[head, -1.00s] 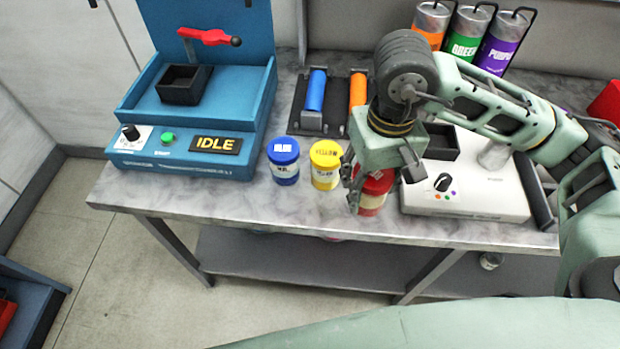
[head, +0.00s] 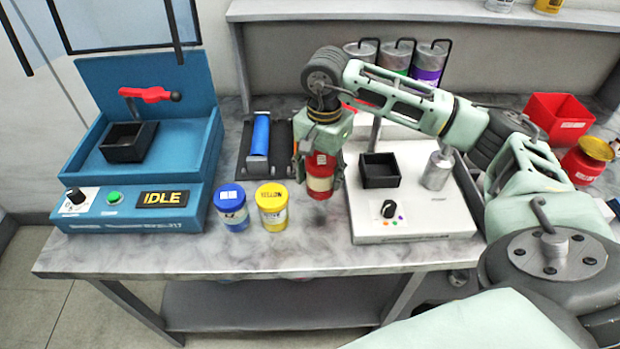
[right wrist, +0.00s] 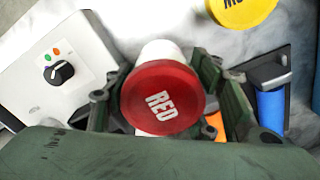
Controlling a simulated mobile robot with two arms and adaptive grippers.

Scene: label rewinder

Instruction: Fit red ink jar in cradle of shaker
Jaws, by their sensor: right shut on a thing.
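The red ink jar (head: 320,178) hangs upright in my right gripper (head: 320,170), which is shut on it and holds it above the table. In the right wrist view its red lid (right wrist: 162,98), marked RED, sits between the fingers. The blue machine (head: 205,170), which looks like the shaker, stands at the left, its display reading IDLE. Its black square cradle (head: 128,142) is empty, with a red clamp lever (head: 150,94) behind it. My left gripper is not in view.
A blue jar (head: 232,208) and a yellow jar (head: 272,206) stand between the shaker and the red jar. A white device (head: 420,215) with its own empty black holder (head: 380,171) is at the right. A roller stand (head: 258,145) lies behind. The front table strip is clear.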

